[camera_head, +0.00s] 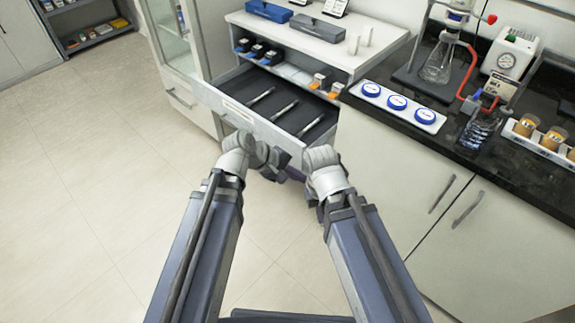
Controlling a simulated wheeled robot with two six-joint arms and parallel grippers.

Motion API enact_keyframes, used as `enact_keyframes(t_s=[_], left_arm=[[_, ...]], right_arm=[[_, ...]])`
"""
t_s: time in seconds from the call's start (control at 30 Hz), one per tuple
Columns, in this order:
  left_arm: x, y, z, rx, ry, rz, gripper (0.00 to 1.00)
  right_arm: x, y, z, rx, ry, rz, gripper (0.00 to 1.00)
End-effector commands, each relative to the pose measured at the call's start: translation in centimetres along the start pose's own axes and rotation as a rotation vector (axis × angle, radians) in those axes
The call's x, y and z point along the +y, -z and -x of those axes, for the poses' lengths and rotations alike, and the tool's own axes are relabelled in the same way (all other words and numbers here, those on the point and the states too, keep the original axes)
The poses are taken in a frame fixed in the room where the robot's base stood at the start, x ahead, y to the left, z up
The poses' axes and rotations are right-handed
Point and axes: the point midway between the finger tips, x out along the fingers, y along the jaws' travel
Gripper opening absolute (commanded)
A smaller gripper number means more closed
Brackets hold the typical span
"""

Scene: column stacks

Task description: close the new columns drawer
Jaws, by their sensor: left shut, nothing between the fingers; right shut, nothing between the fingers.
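The drawer (246,120) in the white cabinet stands pulled out, with a white front and a pale label on its top edge. Its dark interior holds three slim metallic columns (284,111) lying in separate lanes. My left gripper (274,160) is shut and empty, just in front of the drawer front's right part. My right gripper (313,196) is shut and empty, lower and to the right, largely hidden by its own wrist. I cannot tell whether either gripper touches the drawer front.
An open shelf (290,72) with small items sits above the drawer. The black counter (470,155) at right carries a white tray with blue-lidded round items (397,102), a flask (438,65) and amber jars (553,138). The floor (90,170) at left is clear.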

Motion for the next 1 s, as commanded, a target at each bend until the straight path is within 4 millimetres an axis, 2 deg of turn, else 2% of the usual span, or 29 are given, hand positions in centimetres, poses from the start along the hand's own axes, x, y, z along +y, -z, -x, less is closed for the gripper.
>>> enact_keyframes(t_s=[0.03,0.3,0.6,0.8,1.0], left_arm=[[-1.5,1.7,-2.4,-0.005,-0.061,0.083,0.0],[-2.5,7.8,-5.4,-0.083,-0.39,0.533,0.0],[-5.0,15.5,-5.9,-0.257,-0.735,1.001,0.0],[-6.6,19.1,-5.0,-0.373,-0.887,1.204,0.0],[-7.2,20.6,-4.2,-0.433,-0.952,1.289,0.0]], right_arm=[[-0.4,0.2,-4.0,0.0,0.0,0.0,0.0],[-1.3,0.8,-13.8,0.001,-0.001,0.002,0.0],[-2.3,1.4,-23.9,0.002,-0.002,0.004,0.0],[-2.7,1.6,-27.8,0.003,-0.002,0.005,0.0],[-2.8,1.7,-29.1,0.003,-0.002,0.006,0.0]])
